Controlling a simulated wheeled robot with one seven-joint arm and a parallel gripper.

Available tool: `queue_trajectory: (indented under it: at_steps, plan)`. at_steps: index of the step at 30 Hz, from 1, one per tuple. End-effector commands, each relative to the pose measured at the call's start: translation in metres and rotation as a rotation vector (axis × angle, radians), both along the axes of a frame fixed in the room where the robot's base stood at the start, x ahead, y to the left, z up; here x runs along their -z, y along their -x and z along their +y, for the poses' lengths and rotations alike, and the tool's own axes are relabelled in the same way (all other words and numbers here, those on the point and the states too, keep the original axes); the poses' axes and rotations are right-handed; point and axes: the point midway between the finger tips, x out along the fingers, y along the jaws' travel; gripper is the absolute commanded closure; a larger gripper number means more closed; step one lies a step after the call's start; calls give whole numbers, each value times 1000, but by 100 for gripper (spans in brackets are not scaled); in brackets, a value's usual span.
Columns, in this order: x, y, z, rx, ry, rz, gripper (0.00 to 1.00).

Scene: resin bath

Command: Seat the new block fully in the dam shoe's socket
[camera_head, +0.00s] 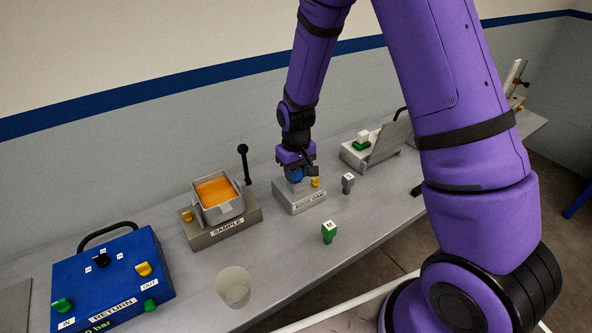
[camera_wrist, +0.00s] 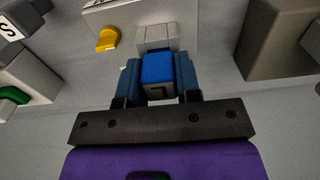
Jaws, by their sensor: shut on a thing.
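My gripper (camera_head: 296,172) is over the dam shoe (camera_head: 302,204), a grey block labelled EDGE DAM with a yellow lever (camera_head: 316,182). In the wrist view, my gripper (camera_wrist: 158,76) is shut on a blue block (camera_wrist: 157,68) marked L, with a finger on each side. A pale grey raised part (camera_wrist: 156,36) of the dam shoe shows just beyond the blue block; the yellow lever (camera_wrist: 107,39) is to its left. The block's lower end and the socket are hidden, so I cannot tell how deep it sits.
A grey block (camera_head: 347,182) stands right of the shoe, and a green block (camera_head: 329,232) marked M stands in front. The SAMPLE unit (camera_head: 225,227) with an orange-filled tray is left. A clear cup (camera_head: 233,287) and blue RETURN panel (camera_head: 110,275) are further left.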

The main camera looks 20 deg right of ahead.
Motion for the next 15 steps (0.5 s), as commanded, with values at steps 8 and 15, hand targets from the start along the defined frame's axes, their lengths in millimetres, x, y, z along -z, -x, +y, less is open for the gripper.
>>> queue_trajectory:
  at_steps: [8,15]
  plan:
    - [2,0,0,0,0,0,39]
    - [1,0,0,0,0,0,39]
